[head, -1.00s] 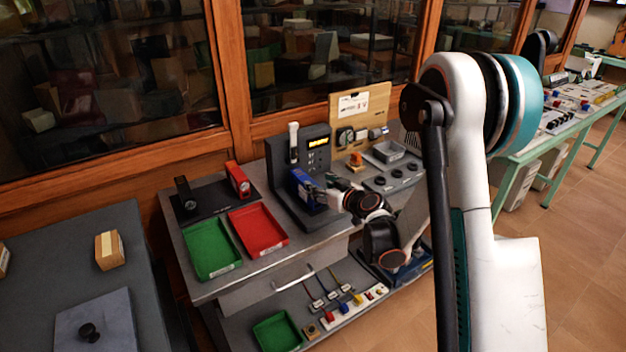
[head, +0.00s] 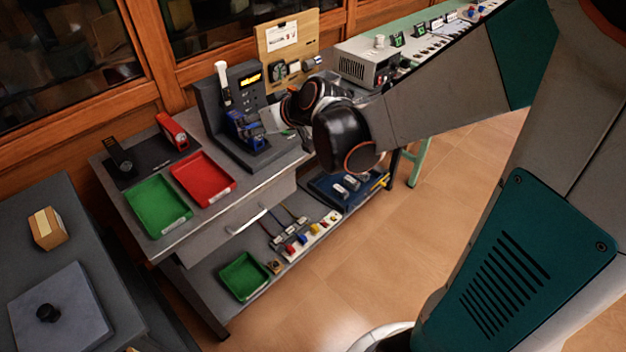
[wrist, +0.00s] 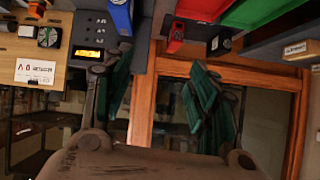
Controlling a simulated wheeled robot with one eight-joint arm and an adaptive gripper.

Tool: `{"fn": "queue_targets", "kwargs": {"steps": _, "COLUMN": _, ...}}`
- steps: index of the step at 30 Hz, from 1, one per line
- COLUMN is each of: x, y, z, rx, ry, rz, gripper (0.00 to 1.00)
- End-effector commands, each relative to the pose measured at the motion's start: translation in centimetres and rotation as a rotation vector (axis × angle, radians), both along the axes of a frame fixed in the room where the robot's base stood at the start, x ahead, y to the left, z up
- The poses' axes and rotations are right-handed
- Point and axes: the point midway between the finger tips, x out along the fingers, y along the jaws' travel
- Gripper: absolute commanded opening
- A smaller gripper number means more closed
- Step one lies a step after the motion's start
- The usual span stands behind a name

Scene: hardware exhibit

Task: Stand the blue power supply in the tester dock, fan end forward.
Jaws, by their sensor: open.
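The blue power supply (head: 245,130) stands in the dark grey tester dock (head: 211,108), below its lit amber display. I cannot tell which way its fan end faces or how fully it is seated. My gripper (head: 268,121) is just right of the supply in the head view, partly hidden by its own wrist. In the wrist view my gripper (wrist: 160,62) is open, with its two dark green fingers well apart and nothing held between them. The blue supply (wrist: 121,16) shows there at the top, beyond the left fingertip. The dock's display panel (wrist: 88,38) is beside that finger.
A green tray (head: 157,205), a red tray (head: 203,178) and a red unit (head: 172,131) on a black mat are left of the dock. A wooden board (head: 285,42) stands behind. A lower shelf holds a small green bin (head: 244,276). Open floor lies to the right.

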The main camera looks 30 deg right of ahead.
Motion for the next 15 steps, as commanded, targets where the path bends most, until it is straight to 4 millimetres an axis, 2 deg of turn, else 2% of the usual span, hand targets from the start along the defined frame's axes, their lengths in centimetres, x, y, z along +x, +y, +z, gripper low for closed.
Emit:
{"fn": "queue_targets", "kwargs": {"steps": 1, "x": -1.6, "y": 0.4, "z": 0.7, "rx": -0.006, "ry": 0.025, "rz": -0.005, "gripper": 0.53}}
{"fn": "queue_targets", "kwargs": {"steps": 6, "x": -6.8, "y": 0.8, "z": 2.1, "rx": -0.027, "ry": 0.111, "rz": -0.042, "gripper": 0.53}}
{"fn": "queue_targets", "kwargs": {"steps": 15, "x": -16.5, "y": 0.2, "z": 2.9, "rx": -0.078, "ry": 0.243, "rz": -0.145, "gripper": 0.53}}
